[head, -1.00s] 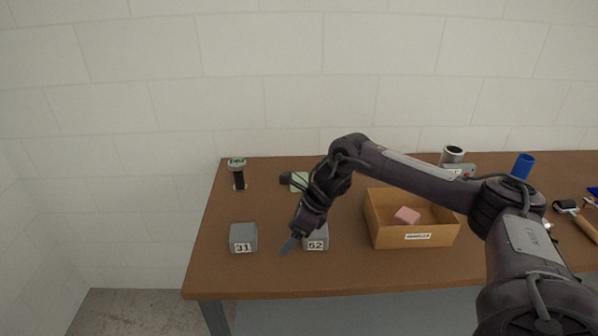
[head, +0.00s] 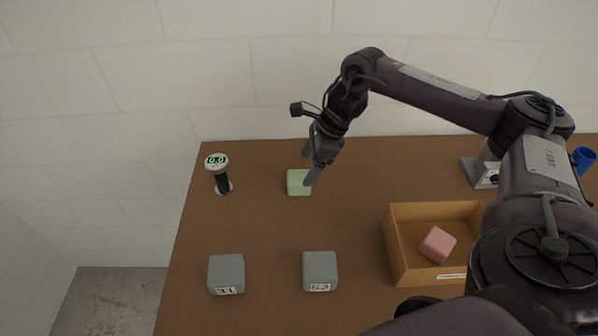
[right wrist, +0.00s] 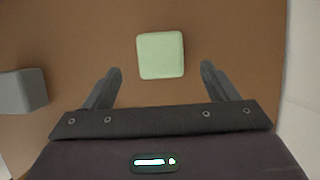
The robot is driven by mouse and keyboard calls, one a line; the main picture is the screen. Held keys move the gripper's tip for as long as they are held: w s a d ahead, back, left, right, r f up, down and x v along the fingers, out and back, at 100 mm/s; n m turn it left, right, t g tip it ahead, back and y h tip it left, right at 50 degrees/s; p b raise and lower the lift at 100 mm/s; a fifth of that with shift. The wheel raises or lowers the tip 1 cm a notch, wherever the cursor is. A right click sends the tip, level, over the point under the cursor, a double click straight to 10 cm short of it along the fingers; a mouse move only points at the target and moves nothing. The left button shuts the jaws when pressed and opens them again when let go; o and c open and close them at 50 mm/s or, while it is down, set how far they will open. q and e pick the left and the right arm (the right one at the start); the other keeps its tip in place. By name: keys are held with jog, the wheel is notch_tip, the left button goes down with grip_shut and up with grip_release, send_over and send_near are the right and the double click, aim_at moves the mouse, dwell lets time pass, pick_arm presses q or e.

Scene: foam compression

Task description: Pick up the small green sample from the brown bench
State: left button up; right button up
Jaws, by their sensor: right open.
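The small green sample (head: 298,183) lies on the brown bench (head: 262,215), toward its back left. It also shows in the right wrist view (right wrist: 161,55), with bare bench around it. My right gripper (head: 309,168) is open and empty, above the bench close to the sample. In the right wrist view the two fingers (right wrist: 158,75) point toward the sample, one on each side of its width, and the sample shows just beyond their tips. My left gripper is not in view.
Two grey blocks, marked 31 (head: 226,273) and 52 (head: 320,270), stand nearer the front. A gauge with a green display (head: 217,163) stands at left. An open box (head: 398,250) holds a pink block (head: 437,244). A blue cup (head: 583,158) stands at right.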

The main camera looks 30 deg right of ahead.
aim_at(300, 177)
jog(key=p+x, duration=0.1)
jog(key=x, duration=0.1)
jog(key=shift+a+f+p, duration=0.3)
jog(key=shift+f+p, duration=0.05)
jog(key=x, duration=0.2)
jog(key=p+x, duration=0.1)
jog(key=shift+w+d+f, duration=0.1)
jog(key=shift+w+f, duration=0.15)
jog(key=shift+f, duration=0.15)
jog(key=c, duration=1)
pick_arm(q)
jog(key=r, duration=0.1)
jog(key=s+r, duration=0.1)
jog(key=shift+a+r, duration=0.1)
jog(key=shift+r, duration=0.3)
pick_arm(e)
jog(key=shift+c, duration=0.3)
jog(key=shift+r, duration=0.15)
